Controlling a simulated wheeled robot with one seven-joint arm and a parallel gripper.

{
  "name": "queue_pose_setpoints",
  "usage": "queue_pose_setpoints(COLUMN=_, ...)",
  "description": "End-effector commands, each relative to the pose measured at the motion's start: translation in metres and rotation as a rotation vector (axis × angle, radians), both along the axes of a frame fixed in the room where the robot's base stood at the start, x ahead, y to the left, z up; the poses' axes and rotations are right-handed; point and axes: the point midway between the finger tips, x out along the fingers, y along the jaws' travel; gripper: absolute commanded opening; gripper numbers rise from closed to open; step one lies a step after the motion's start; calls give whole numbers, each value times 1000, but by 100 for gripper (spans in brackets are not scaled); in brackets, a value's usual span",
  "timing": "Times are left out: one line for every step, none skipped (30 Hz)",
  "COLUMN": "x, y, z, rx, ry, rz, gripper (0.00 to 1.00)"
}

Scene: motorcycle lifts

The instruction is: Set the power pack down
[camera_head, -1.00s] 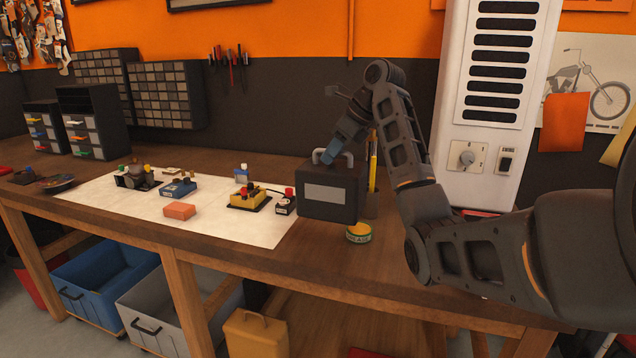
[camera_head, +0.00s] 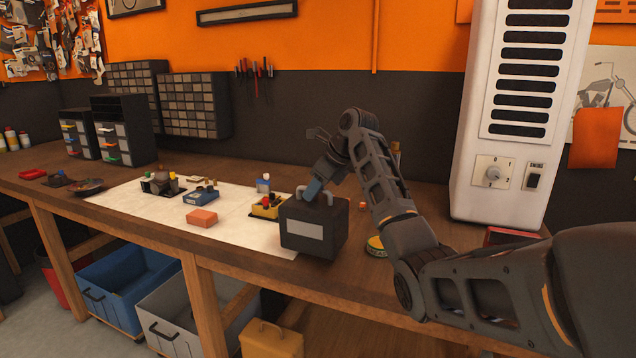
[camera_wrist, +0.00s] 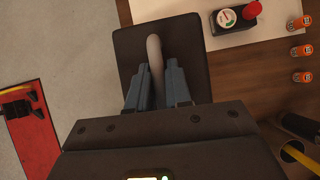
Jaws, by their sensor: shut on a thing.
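The power pack (camera_head: 309,232) is a dark box with a pale label on its front and a grey handle on top. My gripper (camera_head: 315,189) is above it and shut on the handle. In the wrist view the two blue-grey fingers (camera_wrist: 161,72) close around the handle, and the pack's dark top (camera_wrist: 194,55) lies beneath. The pack is upright at the right end of the white mat (camera_head: 140,201), near the front edge of the wooden workbench (camera_head: 345,277). I cannot tell whether its underside touches the bench.
A yellow device (camera_head: 267,208) stands just behind and left of the pack. An orange-red block (camera_head: 202,218) and a blue device (camera_head: 200,196) lie on the mat. A white cabinet (camera_head: 466,180) stands behind at right.

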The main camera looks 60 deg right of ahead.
Motion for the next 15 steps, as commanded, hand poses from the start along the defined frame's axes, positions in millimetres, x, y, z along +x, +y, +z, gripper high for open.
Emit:
queue_pose_setpoints(x=-1, y=0, z=-4, rx=-1, ry=-1, rz=-1, gripper=0)
queue_pose_setpoints(x=0, y=0, z=-8, rx=-1, ry=-2, rz=-1, gripper=0)
queue_pose_setpoints(x=-1, y=-1, z=-12, rx=-1, ry=-2, rz=-1, gripper=0)
queue_pose_setpoints(x=0, y=-1, z=-15, rx=-1, ry=-3, rz=0, gripper=0)
queue_pose_setpoints(x=0, y=-1, z=-18, rx=-2, ry=-3, rz=0, gripper=0)
queue_pose_setpoints(x=0, y=0, z=-21, rx=-1, ry=-3, rz=0, gripper=0)
queue_pose_setpoints(x=0, y=0, z=-22, rx=-1, ry=-3, rz=0, gripper=0)
queue_pose_setpoints(x=0, y=0, z=-23, rx=-1, ry=-4, rz=0, gripper=0)
queue_pose_setpoints(x=0, y=0, z=-24, rx=-1, ry=-4, rz=0, gripper=0)
queue_pose_setpoints(x=0, y=0, z=-24, rx=-2, ry=-4, rz=1, gripper=0)
queue_pose_setpoints(x=0, y=0, z=-24, rx=-3, ry=-4, rz=1, gripper=0)
queue_pose_setpoints(x=0, y=0, z=-24, rx=-3, ry=-5, rz=1, gripper=0)
queue_pose_setpoints(x=0, y=0, z=-24, rx=-2, ry=-4, rz=1, gripper=0)
queue_pose_setpoints(x=0, y=0, z=-24, rx=-2, ry=-4, rz=1, gripper=0)
queue_pose_setpoints(x=0, y=1, z=-27, rx=2, ry=0, rz=1, gripper=21)
